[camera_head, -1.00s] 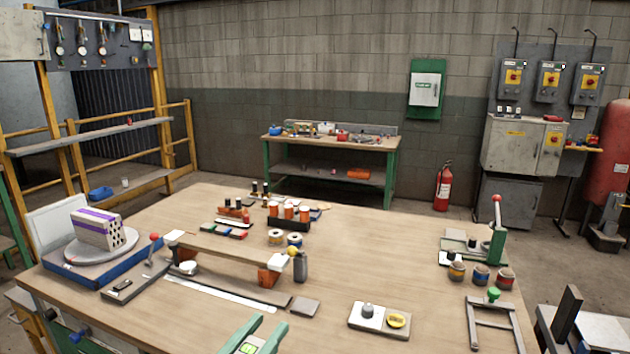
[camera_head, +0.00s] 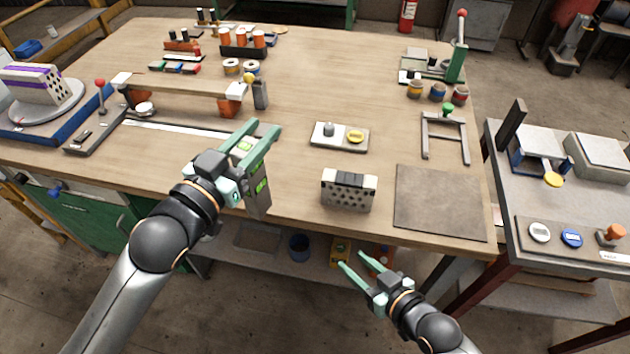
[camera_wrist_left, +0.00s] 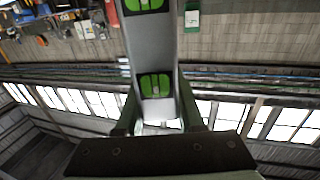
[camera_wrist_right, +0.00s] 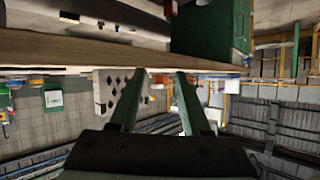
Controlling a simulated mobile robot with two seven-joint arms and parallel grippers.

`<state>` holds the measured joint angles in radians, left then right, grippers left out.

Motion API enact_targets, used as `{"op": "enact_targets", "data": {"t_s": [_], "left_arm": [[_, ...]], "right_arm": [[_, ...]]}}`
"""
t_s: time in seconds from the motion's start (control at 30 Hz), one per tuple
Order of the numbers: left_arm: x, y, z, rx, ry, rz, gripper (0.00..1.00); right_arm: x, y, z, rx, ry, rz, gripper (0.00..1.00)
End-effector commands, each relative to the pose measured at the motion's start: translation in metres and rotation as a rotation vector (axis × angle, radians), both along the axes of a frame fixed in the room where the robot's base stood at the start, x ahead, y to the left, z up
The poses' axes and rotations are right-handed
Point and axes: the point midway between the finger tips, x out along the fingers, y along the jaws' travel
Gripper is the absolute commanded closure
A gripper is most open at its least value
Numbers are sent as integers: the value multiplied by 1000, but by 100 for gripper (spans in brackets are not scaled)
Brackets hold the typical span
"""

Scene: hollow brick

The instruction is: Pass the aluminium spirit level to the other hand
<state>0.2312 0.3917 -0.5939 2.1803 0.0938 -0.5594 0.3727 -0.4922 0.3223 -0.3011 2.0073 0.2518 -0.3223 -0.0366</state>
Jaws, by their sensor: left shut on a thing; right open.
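The aluminium spirit level (camera_head: 257,190) is a grey bar with green vials, held upright at the front edge of the workbench. My left gripper (camera_head: 257,139) is shut on it. In the left wrist view the level (camera_wrist_left: 155,55) runs between the fingers, with two green vials facing the camera. My right gripper (camera_head: 355,272) is open and empty, low in front of the bench edge, to the right of the level and apart from it. In the right wrist view my right gripper's fingers (camera_wrist_right: 160,80) are spread with nothing between them.
A hollow brick (camera_head: 348,190) stands near the bench's front edge, between the level and a dark mat (camera_head: 440,200). A tray with a yellow item (camera_head: 340,136) lies behind it. A side table (camera_head: 590,195) stands at right. Room in front of the bench is open.

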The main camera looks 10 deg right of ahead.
Motion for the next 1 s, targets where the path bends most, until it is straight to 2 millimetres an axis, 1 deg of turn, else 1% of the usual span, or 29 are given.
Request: {"op": "enact_targets", "data": {"t_s": [0.03,0.07,0.1,0.17,0.2,0.3,0.37,0.4,0.5,0.6,0.77,0.87,1.0], "left_arm": [[0,0,1,-2,-2,0,100],[0,0,1,-2,-2,0,100],[0,0,1,-2,-2,0,100],[0,0,1,-2,-2,0,100],[0,0,1,-2,-2,0,100],[0,0,1,-2,-2,0,100],[0,0,2,-2,-2,0,100],[0,0,2,-2,-2,0,100],[0,0,2,-2,-3,0,100],[0,0,2,-2,-3,0,100],[0,0,2,-2,-3,0,100],[0,0,2,-2,-3,0,100],[0,0,2,-2,-2,0,100]], "right_arm": [[16,9,29,19,-73,56,46],[22,15,44,37,-109,90,43],[28,24,66,59,-155,136,38],[35,35,98,90,-221,206,31],[37,42,117,110,-259,251,27],[35,55,160,149,-332,356,16],[32,61,180,168,-363,409,9],[29,63,192,178,-378,439,9],[22,67,213,198,-399,498,9],[17,69,227,210,-410,532,9],[13,71,235,220,-413,553,9],[16,75,236,224,-415,554,9],[24,86,236,226,-418,553,9]]}}
